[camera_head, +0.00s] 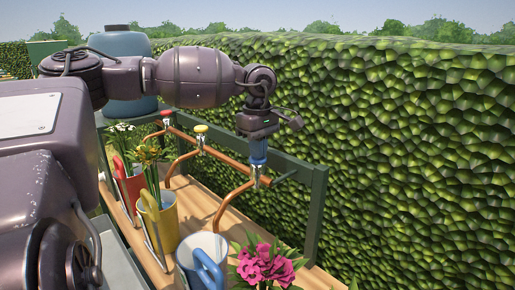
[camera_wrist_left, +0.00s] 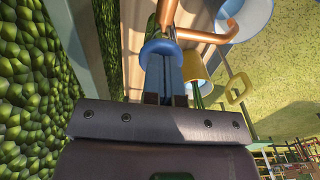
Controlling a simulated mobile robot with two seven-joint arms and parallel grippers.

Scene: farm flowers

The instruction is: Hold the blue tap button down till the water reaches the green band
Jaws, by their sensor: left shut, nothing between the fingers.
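My left gripper (camera_head: 258,158) points straight down at the blue tap's top, its fingers shut and empty. The blue tap button (camera_wrist_left: 161,50) is a round blue disc at the fingertips in the left wrist view. The fingertips look to be on or just above it; I cannot tell contact for sure. I cannot make out a water stream, the water level or a green band. My right gripper is not in view.
Red (camera_head: 166,113) and yellow (camera_head: 201,128) tap buttons sit to the left along the pipe. A red can (camera_head: 131,186) and a yellow can (camera_head: 165,220) hold flowers. Pink flowers (camera_head: 264,264) stand right of the blue can. A green frame post (camera_head: 315,215) and hedge (camera_head: 420,150) are behind.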

